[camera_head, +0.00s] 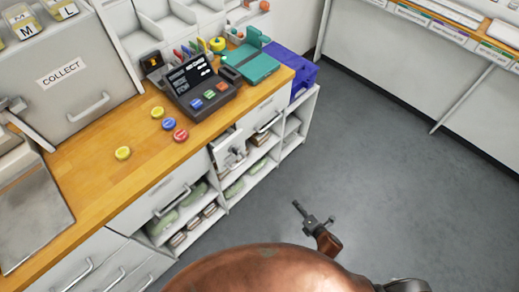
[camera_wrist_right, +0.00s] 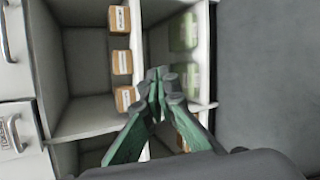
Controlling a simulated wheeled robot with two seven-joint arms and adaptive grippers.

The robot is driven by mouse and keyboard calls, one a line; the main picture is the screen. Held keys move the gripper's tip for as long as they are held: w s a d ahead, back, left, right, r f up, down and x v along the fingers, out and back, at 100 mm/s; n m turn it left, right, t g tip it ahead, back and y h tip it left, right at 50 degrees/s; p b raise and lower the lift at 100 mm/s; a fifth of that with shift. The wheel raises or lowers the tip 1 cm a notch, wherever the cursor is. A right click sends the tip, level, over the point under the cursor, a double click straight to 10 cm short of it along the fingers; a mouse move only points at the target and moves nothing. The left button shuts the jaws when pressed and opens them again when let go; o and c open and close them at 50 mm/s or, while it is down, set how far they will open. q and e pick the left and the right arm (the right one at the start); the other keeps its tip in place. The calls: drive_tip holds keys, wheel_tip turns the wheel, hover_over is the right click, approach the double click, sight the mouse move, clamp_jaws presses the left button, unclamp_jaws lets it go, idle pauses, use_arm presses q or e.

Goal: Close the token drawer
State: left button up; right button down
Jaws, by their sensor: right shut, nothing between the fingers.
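The counter (camera_head: 95,185) has a row of pale drawer fronts under its wooden top. One drawer (camera_head: 228,150) near the middle, with a metal handle, seems to stand out a little from its neighbours; I take it for the token drawer, but its label is too small to read. My right gripper (camera_head: 297,204) is over the floor, to the right of the counter front, apart from the drawer. In the right wrist view the right gripper (camera_wrist_right: 158,76) is shut and empty, in front of open shelves. A labelled drawer front (camera_wrist_right: 10,137) shows at that view's left edge. My left gripper is not in view.
Open shelves with green packs (camera_head: 233,188) and boxes (camera_wrist_right: 122,62) lie under the drawers. A blue crate (camera_head: 300,75) stands at the far end. The grey floor to the right is clear.

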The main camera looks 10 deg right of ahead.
drive_tip(key=w+a+r+n+t+y+p, duration=0.1)
drive_tip(key=w+a+r+n+y, duration=0.15)
drive_tip(key=r+n, duration=0.45)
drive_tip(key=w+a+r+n+t+y, duration=0.15)
drive_tip(key=a+r, duration=0.25)
drive_tip(key=r, duration=0.6)
drive_tip(key=n+y, duration=0.3)
drive_tip(key=n, duration=0.6)
approach(240, 146)
drive_tip(key=v, duration=0.7)
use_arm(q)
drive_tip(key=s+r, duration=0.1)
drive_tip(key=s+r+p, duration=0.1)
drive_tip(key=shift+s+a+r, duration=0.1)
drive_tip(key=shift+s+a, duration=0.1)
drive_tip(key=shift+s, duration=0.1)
use_arm(e)
drive_tip(key=x, duration=1.4)
drive_tip(key=shift+s+r, duration=0.1)
drive_tip(key=shift+r, duration=0.2)
